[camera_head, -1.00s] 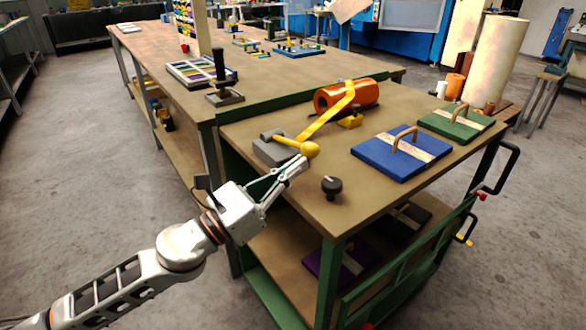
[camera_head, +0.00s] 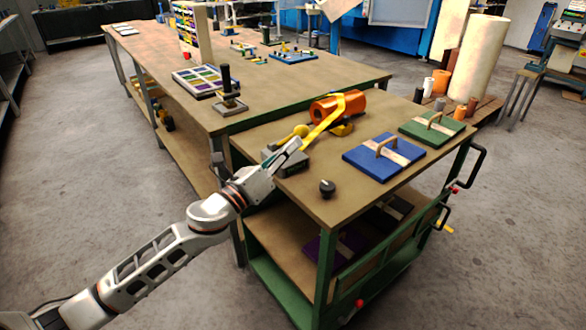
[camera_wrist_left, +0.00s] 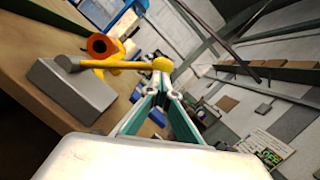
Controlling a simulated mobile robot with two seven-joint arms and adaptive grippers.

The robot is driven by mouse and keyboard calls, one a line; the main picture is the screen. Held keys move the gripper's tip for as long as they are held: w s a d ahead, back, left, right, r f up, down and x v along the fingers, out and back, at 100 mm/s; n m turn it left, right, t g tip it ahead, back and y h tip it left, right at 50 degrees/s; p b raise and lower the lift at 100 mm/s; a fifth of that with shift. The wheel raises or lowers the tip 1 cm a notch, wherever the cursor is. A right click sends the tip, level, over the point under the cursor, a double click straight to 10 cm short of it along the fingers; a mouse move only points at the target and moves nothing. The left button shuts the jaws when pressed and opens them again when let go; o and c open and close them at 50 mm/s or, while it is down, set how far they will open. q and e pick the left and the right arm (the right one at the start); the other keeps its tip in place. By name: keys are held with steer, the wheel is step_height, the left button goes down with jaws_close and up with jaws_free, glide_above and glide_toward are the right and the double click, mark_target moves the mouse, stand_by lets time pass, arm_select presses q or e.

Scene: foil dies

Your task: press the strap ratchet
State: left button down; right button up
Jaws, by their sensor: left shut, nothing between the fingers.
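The strap ratchet is a grey block (camera_head: 287,161) on the green-framed bench, with a yellow lever that ends in a round yellow knob (camera_head: 301,130). A yellow strap (camera_head: 322,124) runs from beside it over a copper-orange roll (camera_head: 350,104). In the left wrist view, the grey block (camera_wrist_left: 75,92) is at left and the lever reaches right to the knob (camera_wrist_left: 162,64). My left gripper (camera_head: 293,145) is shut and empty, its tips close to the knob. In the wrist view its fingertips (camera_wrist_left: 164,88) are just below the knob; contact is unclear. My right gripper is out of view.
A black knob (camera_head: 327,188) stands near the bench's front. A longer table (camera_head: 200,110) with trays stands behind. Bare bench lies between the ratchet and black knob.

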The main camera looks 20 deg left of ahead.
arm_select(q)
steer(key=shift+w+a+r+n+y+p, duration=0.4)
steer(key=shift+r+n+p, duration=0.25)
steer(key=shift+n+p, duration=0.35)
steer(key=shift+w+a+r+n+y+p, duration=0.3)
steer(key=shift+a+r+n+p, duration=0.4)
steer(key=shift+p, duration=0.5)
steer(key=shift+w+a+r+n+y+p, duration=0.35)
steer(key=shift+r+n+p, duration=0.2)
steer(key=shift+n+p, duration=0.45)
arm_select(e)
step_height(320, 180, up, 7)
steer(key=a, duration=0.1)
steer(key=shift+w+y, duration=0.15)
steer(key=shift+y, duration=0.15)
arm_select(q)
steer(key=shift+f, duration=0.1)
